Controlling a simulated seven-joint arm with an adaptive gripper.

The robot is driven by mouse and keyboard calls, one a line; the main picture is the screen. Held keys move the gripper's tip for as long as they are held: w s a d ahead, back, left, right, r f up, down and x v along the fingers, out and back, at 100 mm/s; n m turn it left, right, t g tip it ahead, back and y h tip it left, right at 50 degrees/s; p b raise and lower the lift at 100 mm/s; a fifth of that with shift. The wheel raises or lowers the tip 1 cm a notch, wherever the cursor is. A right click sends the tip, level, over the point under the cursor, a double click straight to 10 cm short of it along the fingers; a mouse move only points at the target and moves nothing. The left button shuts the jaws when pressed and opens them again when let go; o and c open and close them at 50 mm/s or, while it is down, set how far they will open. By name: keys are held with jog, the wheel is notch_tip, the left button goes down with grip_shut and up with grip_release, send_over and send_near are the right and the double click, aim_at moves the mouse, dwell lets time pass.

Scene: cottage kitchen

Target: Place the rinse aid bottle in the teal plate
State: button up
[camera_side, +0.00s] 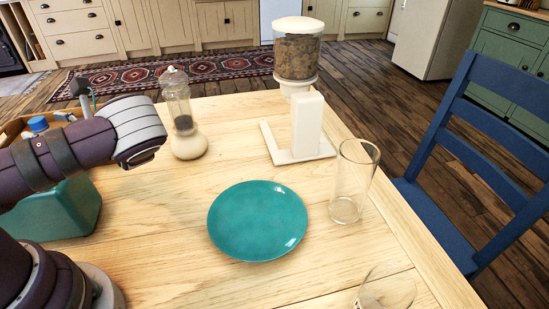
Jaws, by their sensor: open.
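The teal plate (258,221) lies flat and empty near the middle of the wooden table. A bottle with a blue cap (38,124) stands at the far left, in or beside a wooden tray. It may be the rinse aid bottle; its lower part is hidden behind my arm and I see no label. My arm reaches in from the left edge, well left of the plate. I cannot make out my gripper's fingers in this view.
A teal container (62,212) sits behind my arm. A glass shaker (182,115), a white stand (302,135), a food dispenser (297,55) and a tall glass (353,182) stand around the plate. Another glass (386,288) is at the front.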

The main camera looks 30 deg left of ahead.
jog(key=shift+x, duration=1.25)
grip_shut()
